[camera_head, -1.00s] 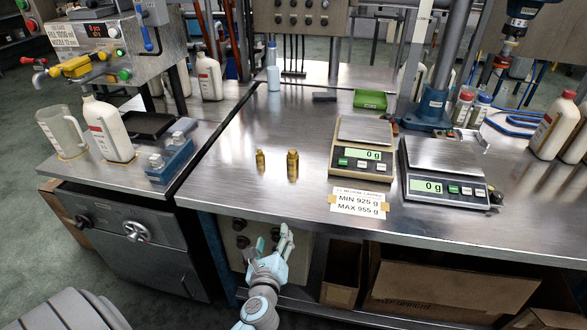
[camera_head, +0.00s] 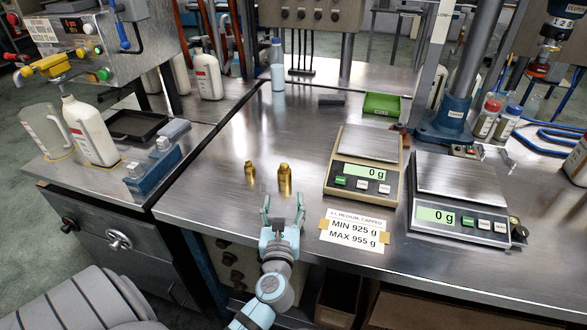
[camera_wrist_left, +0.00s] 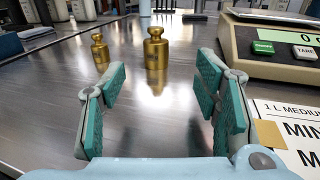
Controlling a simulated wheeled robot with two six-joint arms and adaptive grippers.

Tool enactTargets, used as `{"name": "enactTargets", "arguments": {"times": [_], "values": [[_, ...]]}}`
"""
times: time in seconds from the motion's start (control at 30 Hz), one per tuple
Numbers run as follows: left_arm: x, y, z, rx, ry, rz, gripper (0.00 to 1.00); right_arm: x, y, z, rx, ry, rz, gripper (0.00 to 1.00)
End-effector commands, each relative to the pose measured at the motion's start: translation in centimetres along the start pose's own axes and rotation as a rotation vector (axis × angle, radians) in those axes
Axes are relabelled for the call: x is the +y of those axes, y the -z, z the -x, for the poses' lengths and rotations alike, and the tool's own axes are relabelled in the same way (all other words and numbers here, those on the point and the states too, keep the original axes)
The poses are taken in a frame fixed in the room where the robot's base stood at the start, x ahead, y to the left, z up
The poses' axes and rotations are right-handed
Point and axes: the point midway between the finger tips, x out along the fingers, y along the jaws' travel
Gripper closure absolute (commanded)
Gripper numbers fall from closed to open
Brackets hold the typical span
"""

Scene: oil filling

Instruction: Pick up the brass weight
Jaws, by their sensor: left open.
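Two brass weights stand upright on the steel table in the head view. The larger brass weight (camera_head: 284,178) is on the right, and the smaller brass weight (camera_head: 250,172) is to its left. In the left wrist view the larger one (camera_wrist_left: 156,50) stands ahead, between the fingers' lines, and the smaller one (camera_wrist_left: 100,48) is to the left. My left gripper (camera_head: 283,207) is open and empty at the table's front edge, in front of the larger weight and apart from it. Its teal finger pads (camera_wrist_left: 160,100) face each other. My right gripper is not seen.
A beige scale (camera_head: 366,182) reading 0 g stands right of the weights, with a grey scale (camera_head: 460,205) beyond it. A paper label (camera_head: 354,230) lies in front of the beige scale. The table left of the weights is clear.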

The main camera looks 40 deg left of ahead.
Motion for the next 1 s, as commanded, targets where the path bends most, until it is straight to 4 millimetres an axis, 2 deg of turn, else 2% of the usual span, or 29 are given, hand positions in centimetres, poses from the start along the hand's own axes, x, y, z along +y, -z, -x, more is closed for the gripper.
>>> {"name": "enactTargets", "arguments": {"times": [0.1,0.2,0.33,0.4,0.5,0.6,0.7,0.87,1.0], "values": [[0.1,-0.6,-3.5,-0.021,-0.004,-0.008,0.43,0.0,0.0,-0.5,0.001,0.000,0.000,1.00],[0.4,-0.5,-6.4,-0.019,-0.006,-0.005,0.43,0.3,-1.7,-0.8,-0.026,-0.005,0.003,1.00],[0.7,-0.1,-8.8,-0.010,-0.006,0.000,0.43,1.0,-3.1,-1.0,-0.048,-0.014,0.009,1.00],[0.6,-0.2,-9.4,-0.011,-0.005,-0.001,0.43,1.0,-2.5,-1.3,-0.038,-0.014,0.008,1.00],[0.3,-0.1,-11.1,-0.012,-0.003,-0.003,0.43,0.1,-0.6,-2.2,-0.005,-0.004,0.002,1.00],[0.1,-0.1,-12.8,-0.011,-0.003,-0.004,0.43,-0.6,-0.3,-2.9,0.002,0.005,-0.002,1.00],[0.1,-0.3,-13.7,-0.010,-0.002,-0.003,0.43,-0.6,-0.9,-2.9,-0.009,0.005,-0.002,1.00],[0.1,-0.4,-13.7,-0.010,-0.002,-0.003,0.43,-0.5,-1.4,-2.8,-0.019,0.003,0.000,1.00],[0.1,-0.4,-13.6,-0.010,-0.002,-0.003,0.64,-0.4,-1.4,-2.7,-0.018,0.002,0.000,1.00]]}}
